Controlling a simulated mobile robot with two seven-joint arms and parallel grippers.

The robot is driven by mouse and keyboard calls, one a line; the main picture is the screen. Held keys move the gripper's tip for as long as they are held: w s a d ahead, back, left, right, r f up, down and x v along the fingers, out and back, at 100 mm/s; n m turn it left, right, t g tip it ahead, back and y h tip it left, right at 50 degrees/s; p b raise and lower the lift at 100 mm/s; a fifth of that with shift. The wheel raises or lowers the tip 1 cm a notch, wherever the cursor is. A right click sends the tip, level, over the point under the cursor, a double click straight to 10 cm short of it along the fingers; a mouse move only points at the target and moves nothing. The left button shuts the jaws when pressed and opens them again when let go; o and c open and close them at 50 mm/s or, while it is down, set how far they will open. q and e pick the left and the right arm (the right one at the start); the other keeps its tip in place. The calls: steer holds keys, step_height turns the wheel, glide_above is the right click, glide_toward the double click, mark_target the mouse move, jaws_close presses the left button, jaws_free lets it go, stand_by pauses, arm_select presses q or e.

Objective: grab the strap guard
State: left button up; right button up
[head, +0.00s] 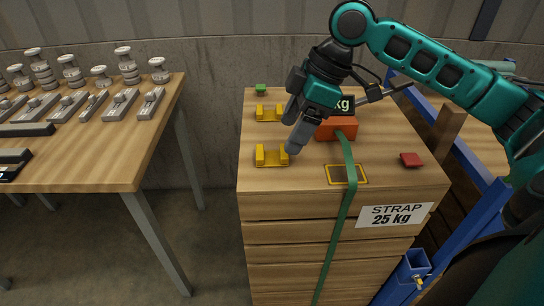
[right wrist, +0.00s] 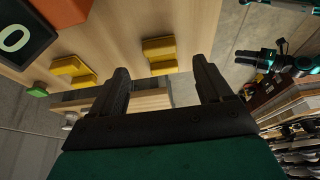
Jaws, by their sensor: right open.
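Two yellow U-shaped pieces, which look like strap guards, sit on the wooden stack top. The near strap guard (head: 272,160) is by the left front; the far strap guard (head: 268,114) is behind it. My right gripper (head: 291,136) is open and empty, pointing down beside their right ends. In the right wrist view, the near strap guard (right wrist: 160,55) shows between and beyond the open fingers (right wrist: 160,68). The far strap guard (right wrist: 73,68) lies left of them. In that view, what seems to be my left gripper (right wrist: 244,59) is small and far off; its jaws are unclear.
A green strap (head: 345,200) runs from an orange block (head: 337,131) down the stack front. A red piece (head: 411,160) and a green piece (head: 261,90) are on top. A table (head: 100,165) with insulators stands left, across a gap. A blue frame (head: 455,245) is at right.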

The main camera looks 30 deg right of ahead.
mark_target(272, 155)
steer(key=b+x, duration=0.1)
steer(key=x, duration=0.4)
steer(key=shift+s+d, duration=0.1)
steer(key=c, duration=1.1)
